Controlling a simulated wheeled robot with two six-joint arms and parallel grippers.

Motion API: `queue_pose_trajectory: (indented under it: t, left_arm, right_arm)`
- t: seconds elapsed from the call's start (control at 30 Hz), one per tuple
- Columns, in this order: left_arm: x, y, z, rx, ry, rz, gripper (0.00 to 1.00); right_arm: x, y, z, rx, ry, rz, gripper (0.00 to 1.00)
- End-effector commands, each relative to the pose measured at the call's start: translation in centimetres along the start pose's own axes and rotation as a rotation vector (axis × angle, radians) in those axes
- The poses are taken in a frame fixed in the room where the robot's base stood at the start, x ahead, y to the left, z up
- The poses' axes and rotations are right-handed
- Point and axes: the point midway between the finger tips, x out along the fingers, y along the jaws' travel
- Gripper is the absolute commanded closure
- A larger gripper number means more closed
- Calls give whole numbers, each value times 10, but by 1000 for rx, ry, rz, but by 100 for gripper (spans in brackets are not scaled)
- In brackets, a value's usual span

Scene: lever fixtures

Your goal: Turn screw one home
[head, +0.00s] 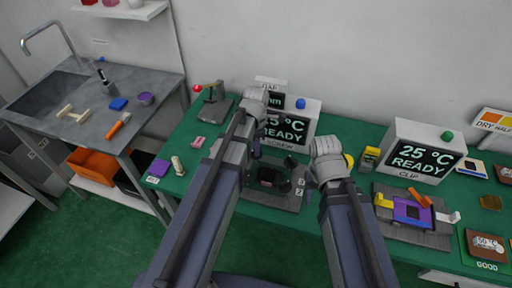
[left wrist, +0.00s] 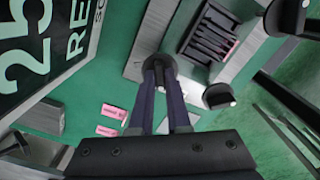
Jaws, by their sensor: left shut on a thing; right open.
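The screw fixture is a grey plate (head: 268,201) on the green bench, with a dark block in its middle; the block (left wrist: 208,42) shows ribs and pink pieces in the left wrist view. My left gripper (head: 257,152) is over the fixture's left side. In the left wrist view its fingers (left wrist: 166,100) are closed on a dark round screw knob (left wrist: 160,64), partly hidden by them. A second dark knob (left wrist: 218,95) stands apart beside the block. Which knob is number one is not readable there. My right gripper (head: 309,182) is open at the fixture's right side, partly hidden.
A screw display (head: 298,127) reading 25 °C READY stands behind the fixture. A clip display (head: 426,155) and clip fixture (head: 408,213) are to the right. A lever stand (head: 215,108) is at the back left. Pink pieces (left wrist: 113,111) lie near the fixture.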

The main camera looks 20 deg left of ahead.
Motion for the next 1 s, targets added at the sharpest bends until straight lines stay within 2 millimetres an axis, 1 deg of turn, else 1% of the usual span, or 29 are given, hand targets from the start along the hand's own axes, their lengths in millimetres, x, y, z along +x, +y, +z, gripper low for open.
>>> queue_pose_trajectory:
  t: [1.0]
  left_arm:
    - [0, 0, 0, 967, 0, 0, 100]
  right_arm:
    - [0, 0, 0, 0, 0, 0, 50]
